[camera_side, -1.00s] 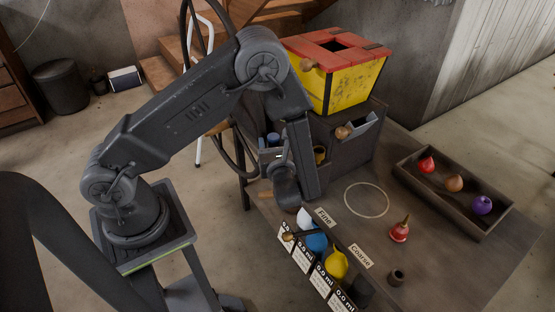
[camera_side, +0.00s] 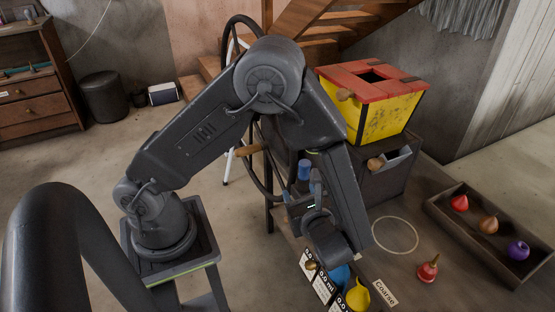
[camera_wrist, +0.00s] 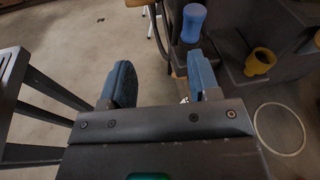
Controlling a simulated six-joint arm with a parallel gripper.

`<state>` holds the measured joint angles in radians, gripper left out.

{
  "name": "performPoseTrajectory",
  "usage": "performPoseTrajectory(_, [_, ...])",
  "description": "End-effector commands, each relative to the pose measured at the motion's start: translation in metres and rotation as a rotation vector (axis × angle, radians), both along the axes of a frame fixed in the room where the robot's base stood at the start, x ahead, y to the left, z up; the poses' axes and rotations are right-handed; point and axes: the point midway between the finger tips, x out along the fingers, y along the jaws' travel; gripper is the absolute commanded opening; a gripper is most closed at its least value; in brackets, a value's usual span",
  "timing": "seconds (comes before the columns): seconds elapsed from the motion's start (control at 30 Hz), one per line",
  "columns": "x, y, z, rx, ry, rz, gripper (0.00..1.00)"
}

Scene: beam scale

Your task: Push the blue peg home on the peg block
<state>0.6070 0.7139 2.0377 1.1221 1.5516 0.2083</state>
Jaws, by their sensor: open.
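The blue peg (camera_side: 304,170) stands upright beside the dark cabinet in the side view, just behind my gripper (camera_side: 302,192). In the wrist view the blue peg (camera_wrist: 192,22) is at the top, beyond the right fingertip, with a wider top and narrower waist. The peg appears outside the gap. I cannot make out the peg block clearly, or how deep the peg sits.
The dark cabinet carries a yellow box with a red lid (camera_side: 372,100). A white ring (camera_side: 395,235) marks bare tabletop.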

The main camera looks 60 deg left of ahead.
Motion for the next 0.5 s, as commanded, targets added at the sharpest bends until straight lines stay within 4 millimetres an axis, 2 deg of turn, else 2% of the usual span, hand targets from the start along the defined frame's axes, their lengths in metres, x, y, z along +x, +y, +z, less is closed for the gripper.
performPoseTrajectory(0.03, [-0.006, 0.008, 0.015, -0.086, -0.048, 0.079, 0.56])
performPoseTrajectory(0.23, [-0.037, 0.022, 0.054, -0.434, -0.241, 0.376, 0.56])
performPoseTrajectory(0.5, [-0.070, 0.018, 0.101, -0.907, -0.585, 0.713, 0.56])
